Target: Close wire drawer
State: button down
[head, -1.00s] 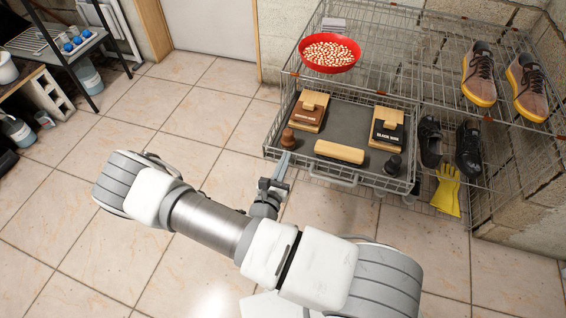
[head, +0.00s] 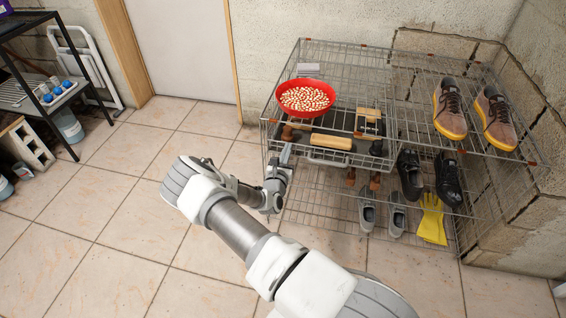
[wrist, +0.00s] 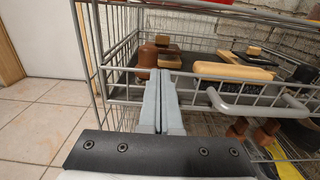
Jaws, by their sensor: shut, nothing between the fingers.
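The wire drawer (head: 345,160) sits in the upper left bay of the wire rack and lies almost wholly under the rack's top shelf. It holds a wooden-backed brush (head: 331,142), brown and black containers and other brushes. Its front handle (wrist: 258,108) shows right of my fingers in the wrist view. My gripper (head: 287,155) is shut and empty at the left part of the drawer front; the fingers (wrist: 162,82) reach to the front wires in the wrist view. I cannot tell whether they touch.
A red bowl (head: 305,97) stands on the top shelf above the drawer. Brown shoes (head: 450,108) stand to its right. Black shoes (head: 410,175), grey shoes (head: 367,207) and a yellow glove (head: 432,218) are lower.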

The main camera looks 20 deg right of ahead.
jog(key=shift+x, duration=1.2)
jog(key=shift+w+r, duration=0.1)
jog(key=shift+r, duration=0.15)
